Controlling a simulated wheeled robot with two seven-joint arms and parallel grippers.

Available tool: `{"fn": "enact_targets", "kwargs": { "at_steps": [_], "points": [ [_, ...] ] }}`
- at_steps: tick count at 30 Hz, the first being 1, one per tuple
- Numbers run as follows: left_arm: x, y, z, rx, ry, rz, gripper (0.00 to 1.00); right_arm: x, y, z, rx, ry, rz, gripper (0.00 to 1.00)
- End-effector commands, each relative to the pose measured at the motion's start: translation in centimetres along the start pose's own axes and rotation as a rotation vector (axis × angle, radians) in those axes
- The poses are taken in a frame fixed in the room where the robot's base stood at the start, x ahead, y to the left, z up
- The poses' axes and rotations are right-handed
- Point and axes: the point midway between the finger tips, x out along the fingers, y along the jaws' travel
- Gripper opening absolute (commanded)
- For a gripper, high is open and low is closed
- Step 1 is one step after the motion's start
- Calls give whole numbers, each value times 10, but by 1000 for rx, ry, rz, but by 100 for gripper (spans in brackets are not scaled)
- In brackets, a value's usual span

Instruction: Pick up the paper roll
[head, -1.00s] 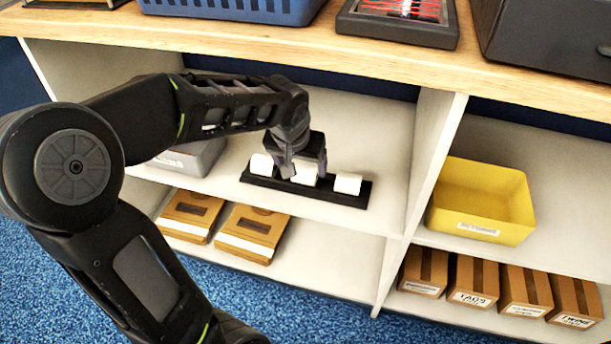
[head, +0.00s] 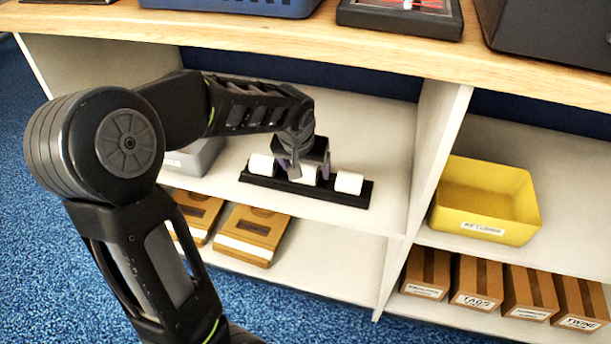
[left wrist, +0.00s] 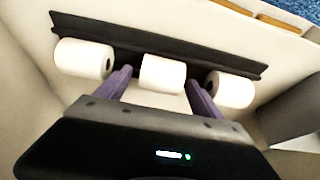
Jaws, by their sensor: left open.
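Three white paper rolls sit in a row on a black holder (head: 352,195) on the upper shelf. In the head view they are the left roll (head: 262,164), the middle roll (head: 306,174) and the right roll (head: 348,182). My left gripper (head: 303,172) is open at the middle roll and partly hides it. In the left wrist view the fingers of my left gripper (left wrist: 160,88) stand on either side of the middle roll (left wrist: 162,74), with gaps visible. The other two rolls (left wrist: 84,58) (left wrist: 231,90) lie outside the fingers. My right gripper is not in view.
A grey bin (head: 197,157) stands left of the holder, partly behind my arm. A shelf divider (head: 432,150) stands to the right, with a yellow bin (head: 485,200) beyond it. Brown boxes (head: 250,235) lie on the lower shelf. The wooden worktop (head: 380,50) overhangs the shelf.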

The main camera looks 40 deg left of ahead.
Motion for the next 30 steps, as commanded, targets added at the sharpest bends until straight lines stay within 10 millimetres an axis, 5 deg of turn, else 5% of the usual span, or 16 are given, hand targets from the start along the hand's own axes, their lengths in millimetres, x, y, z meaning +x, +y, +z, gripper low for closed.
{"fn": "enact_targets", "kwargs": {
  "at_steps": [16,30],
  "points": [
    [-1,0,0,0,0,0,77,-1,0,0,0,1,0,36],
    [-1,0,0,0,0,0,40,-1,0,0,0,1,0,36]
  ]
}}
